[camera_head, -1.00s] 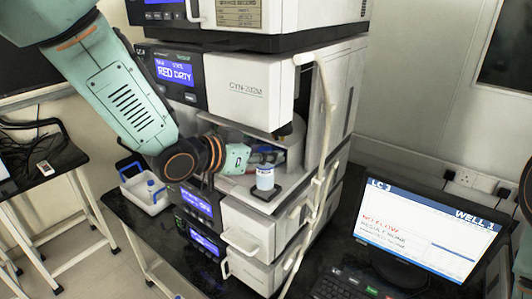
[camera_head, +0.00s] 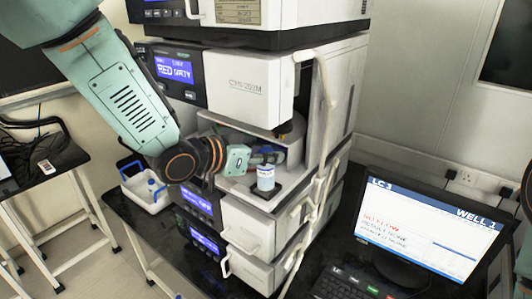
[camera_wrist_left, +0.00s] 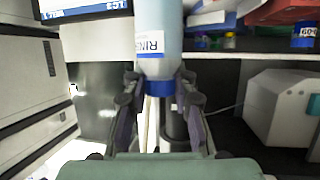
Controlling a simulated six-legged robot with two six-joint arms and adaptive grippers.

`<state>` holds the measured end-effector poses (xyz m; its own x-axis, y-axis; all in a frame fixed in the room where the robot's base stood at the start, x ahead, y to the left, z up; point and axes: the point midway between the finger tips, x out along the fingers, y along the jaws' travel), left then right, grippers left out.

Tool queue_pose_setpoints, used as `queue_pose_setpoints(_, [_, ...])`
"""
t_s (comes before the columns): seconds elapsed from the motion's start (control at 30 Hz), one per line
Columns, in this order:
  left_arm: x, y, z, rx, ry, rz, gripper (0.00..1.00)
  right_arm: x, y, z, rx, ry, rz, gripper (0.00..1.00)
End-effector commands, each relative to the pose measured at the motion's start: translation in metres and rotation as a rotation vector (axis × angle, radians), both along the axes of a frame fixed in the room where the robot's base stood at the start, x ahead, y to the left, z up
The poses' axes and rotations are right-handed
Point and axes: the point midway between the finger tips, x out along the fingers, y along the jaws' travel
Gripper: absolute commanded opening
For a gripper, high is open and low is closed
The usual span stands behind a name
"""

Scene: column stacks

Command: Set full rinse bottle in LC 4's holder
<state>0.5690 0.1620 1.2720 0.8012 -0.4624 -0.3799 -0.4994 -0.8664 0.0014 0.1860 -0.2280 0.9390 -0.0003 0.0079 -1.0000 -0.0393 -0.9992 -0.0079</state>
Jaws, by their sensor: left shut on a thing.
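The rinse bottle (camera_head: 266,178), pale with a white label and blue ends, is held by my left gripper (camera_head: 252,160) in the open bay of the instrument stack. In the left wrist view my left gripper (camera_wrist_left: 160,105) is shut around the blue end of the bottle (camera_wrist_left: 158,45), whose label reads "RIN". A dark square pad, perhaps the holder (camera_head: 268,197), lies on the shelf right below the bottle. I cannot tell whether the bottle touches it. No "LC 4" label is readable. My right gripper is not in view.
The instrument stack (camera_head: 248,82) has a white overhang above the bay and a pale tube along its right side. A monitor (camera_head: 425,228) reading "LC 3" stands at right. A white caddy (camera_head: 146,190) with a blue handle stands left of the stack.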

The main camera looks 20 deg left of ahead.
Motion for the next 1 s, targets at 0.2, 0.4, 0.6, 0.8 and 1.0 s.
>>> queue_pose_setpoints(0.2, [0.0002,0.0000,-0.0041,0.000,-0.001,0.000,0.07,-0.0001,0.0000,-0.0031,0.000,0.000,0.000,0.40])
queue_pose_setpoints(0.4, [0.0002,0.0000,-0.0074,0.000,-0.001,0.000,0.07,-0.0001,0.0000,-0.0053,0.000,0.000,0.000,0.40])
queue_pose_setpoints(0.6, [0.0003,-0.0001,-0.0102,0.000,-0.001,0.000,0.07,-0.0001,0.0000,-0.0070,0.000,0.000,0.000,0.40])
queue_pose_setpoints(0.8, [0.0002,0.0000,-0.0098,0.000,-0.001,0.000,0.07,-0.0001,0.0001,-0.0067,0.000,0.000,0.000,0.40])
queue_pose_setpoints(1.0, [0.0002,0.0000,-0.0098,0.000,-0.001,0.000,0.07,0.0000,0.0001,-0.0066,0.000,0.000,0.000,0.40])
